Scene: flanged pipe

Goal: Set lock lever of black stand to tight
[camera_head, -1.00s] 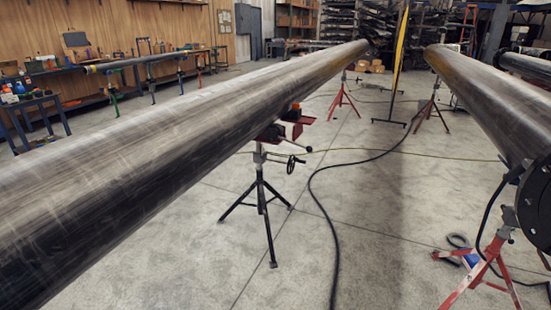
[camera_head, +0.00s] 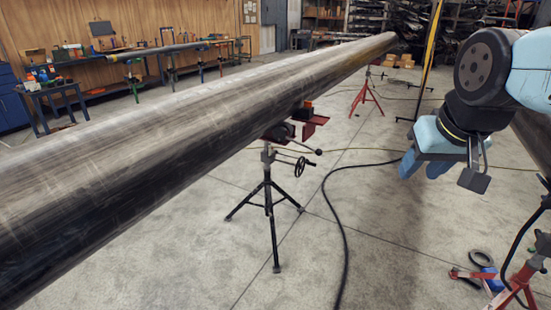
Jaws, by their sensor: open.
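The black stand (camera_head: 268,210) is a tripod under the long steel pipe (camera_head: 150,145), left of the picture's middle. Its head is dark and red, close against the pipe's underside. A thin lever (camera_head: 305,147) with a dark ball knob sticks out to the right from the head. A black handwheel (camera_head: 303,167) sits just below it. I cannot tell whether this lever is tight or loose. My gripper (camera_head: 424,170) hangs at the right, blue, fingers pointing down and left, open and empty. It is well to the right of the stand, apart from it.
A second large pipe (camera_head: 532,140) is partly hidden behind my arm. A red stand (camera_head: 366,95) stands farther back, another (camera_head: 518,285) at lower right. A black cable (camera_head: 338,220) crosses the floor between the stand and my gripper. The floor around the tripod is otherwise clear.

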